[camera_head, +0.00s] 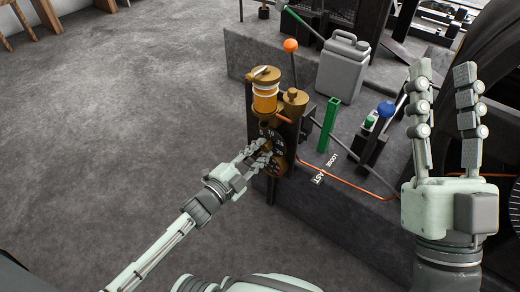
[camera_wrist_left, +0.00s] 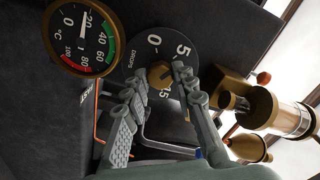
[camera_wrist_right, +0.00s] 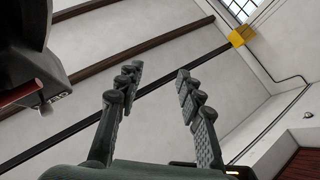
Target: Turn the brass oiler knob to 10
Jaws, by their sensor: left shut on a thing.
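The brass oiler knob (camera_wrist_left: 160,74) sits at the centre of a dark dial (camera_wrist_left: 168,50) marked 0, 5 and 15 with the word DROPS. The 10 is not readable here, and I cannot tell the knob's setting. My left gripper (camera_wrist_left: 159,80) is shut on the knob, one finger on each side; in the head view the left gripper (camera_head: 259,150) reaches the dial plate from the lower left. The brass oiler with amber glass (camera_head: 265,98) stands above. My right gripper (camera_head: 446,80) is open and empty, fingers up; its wrist view shows only wall and ceiling between them.
A round temperature gauge (camera_wrist_left: 82,38) is beside the dial. The floor (camera_head: 120,120) at left is clear.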

